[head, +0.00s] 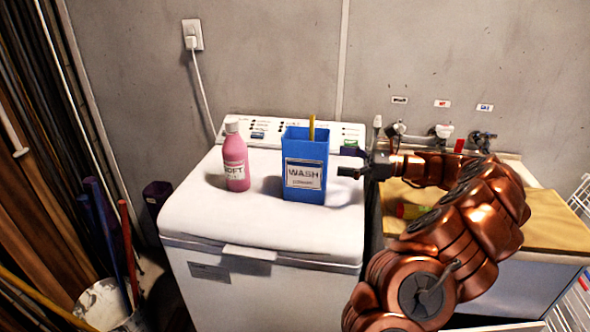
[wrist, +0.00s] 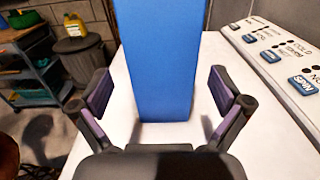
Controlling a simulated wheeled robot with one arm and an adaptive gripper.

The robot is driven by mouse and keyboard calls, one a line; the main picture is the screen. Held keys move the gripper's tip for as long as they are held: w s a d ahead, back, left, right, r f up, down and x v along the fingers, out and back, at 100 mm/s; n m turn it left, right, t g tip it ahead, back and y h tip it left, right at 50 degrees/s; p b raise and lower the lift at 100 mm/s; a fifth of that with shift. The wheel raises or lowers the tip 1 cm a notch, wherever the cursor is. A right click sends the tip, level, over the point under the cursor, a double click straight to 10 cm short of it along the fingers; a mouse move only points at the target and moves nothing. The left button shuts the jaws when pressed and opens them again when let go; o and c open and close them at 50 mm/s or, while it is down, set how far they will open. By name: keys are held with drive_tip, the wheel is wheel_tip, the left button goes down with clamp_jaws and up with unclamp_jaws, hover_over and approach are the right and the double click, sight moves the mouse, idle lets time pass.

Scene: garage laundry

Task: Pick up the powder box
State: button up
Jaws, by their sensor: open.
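The powder box (head: 306,158) is a tall blue open-topped box with a white WASH label. It stands upright on the white washing machine lid (head: 260,222), with a yellow stick (head: 311,128) rising from its top. In the wrist view the powder box (wrist: 158,60) stands straight ahead, its upper part cut off by the frame. My gripper (head: 352,172) is just right of the box in the head view. In the wrist view my gripper (wrist: 160,95) is open, its two purple-padded fingers spread to either side of the box's width. The gap ahead of the palm is empty.
A pink bottle (head: 235,158) stands on the lid left of the box. The control panel (head: 275,130) runs behind. A wooden board (head: 545,222) and taps (head: 440,132) are at the right. A shelf cart (wrist: 35,65) shows in the wrist view.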

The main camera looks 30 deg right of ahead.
sight(311, 159)
drive_tip(key=shift+f+p+x, duration=0.2)
drive_tip(key=shift+p+x, duration=0.2)
drive_tip(key=shift+x, duration=1.7)
drive_tip(key=shift+f+p+x, duration=0.15)
drive_tip(key=shift+p+x, duration=0.25)
drive_tip(key=shift+x, duration=1.7)
drive_tip(key=shift+d, duration=0.1)
drive_tip(key=shift+c, duration=0.2)
drive_tip(key=c, duration=1.5)
